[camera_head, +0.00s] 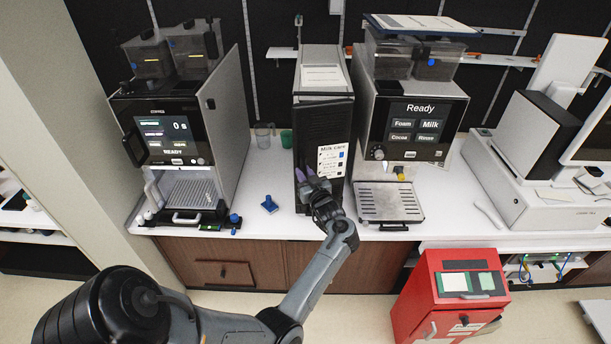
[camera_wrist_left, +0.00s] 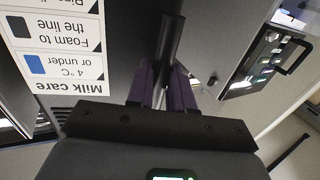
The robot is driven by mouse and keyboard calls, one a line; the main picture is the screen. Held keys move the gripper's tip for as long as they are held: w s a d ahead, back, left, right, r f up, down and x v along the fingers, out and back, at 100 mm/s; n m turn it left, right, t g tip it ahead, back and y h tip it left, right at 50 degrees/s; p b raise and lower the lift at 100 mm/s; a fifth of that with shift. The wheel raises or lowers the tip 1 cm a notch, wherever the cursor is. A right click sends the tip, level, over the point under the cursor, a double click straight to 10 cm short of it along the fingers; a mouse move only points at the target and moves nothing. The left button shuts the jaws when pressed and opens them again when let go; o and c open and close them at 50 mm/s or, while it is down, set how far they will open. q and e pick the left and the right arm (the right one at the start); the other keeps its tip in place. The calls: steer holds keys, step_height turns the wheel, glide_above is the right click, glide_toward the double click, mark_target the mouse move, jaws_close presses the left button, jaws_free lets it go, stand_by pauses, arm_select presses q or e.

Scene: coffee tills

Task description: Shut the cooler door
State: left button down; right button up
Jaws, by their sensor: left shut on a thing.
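The cooler (camera_head: 321,77) is a narrow unit with a grey top, standing between the two coffee machines. Its dark door (camera_head: 325,115) faces me and carries a white "Milk care" label (camera_head: 331,160), which shows upside down in the left wrist view (camera_wrist_left: 58,50). The door looks close to the body; I cannot tell whether a small gap is left. My left gripper (camera_head: 306,178) is at the door's lower left, its purple fingers shut on the dark upright door handle (camera_wrist_left: 173,38). The fingers hide part of the handle. My right gripper is not in view.
A coffee machine (camera_head: 165,130) stands left of the cooler and a milk machine (camera_head: 415,120) close on its right. A blue-handled tamper (camera_head: 269,204) lies on the white counter. A red cabinet (camera_head: 450,295) stands on the floor below right.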

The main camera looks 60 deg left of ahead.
arm_select(q)
steer(key=shift+w+a+b, duration=0.1)
steer(key=shift+a+b, duration=0.7)
steer(key=shift+a, duration=1.25)
steer(key=shift+a, duration=0.3)
steer(key=c, duration=0.9)
jaws_free()
steer(key=shift+d, duration=0.1)
